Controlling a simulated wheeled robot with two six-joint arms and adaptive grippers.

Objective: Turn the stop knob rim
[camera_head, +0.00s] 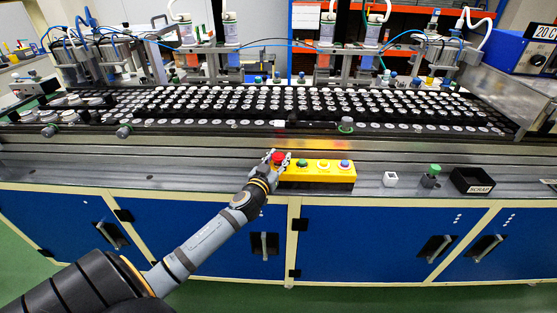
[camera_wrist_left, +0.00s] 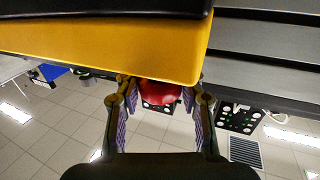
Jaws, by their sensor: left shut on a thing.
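The red stop knob (camera_head: 278,157) sits at the left end of the yellow button box (camera_head: 335,178) on the metal ledge. My left gripper (camera_head: 277,163) is at the knob, with a finger on each side of its rim. In the left wrist view, the red knob (camera_wrist_left: 160,93) shows between the two fingers (camera_wrist_left: 160,105), and the yellow box (camera_wrist_left: 110,45) fills the upper part. The fingers are shut on the knob; their exact contact is partly hidden. My right gripper is not in view.
Green, white and blue buttons lie right of the knob on the same box. A white cube (camera_head: 390,179), a green-topped part (camera_head: 431,177) and a black SCRAP bin (camera_head: 472,181) stand further right. Behind is a conveyor with rows of speaker parts (camera_head: 250,105). Blue cabinets (camera_head: 350,240) are below.

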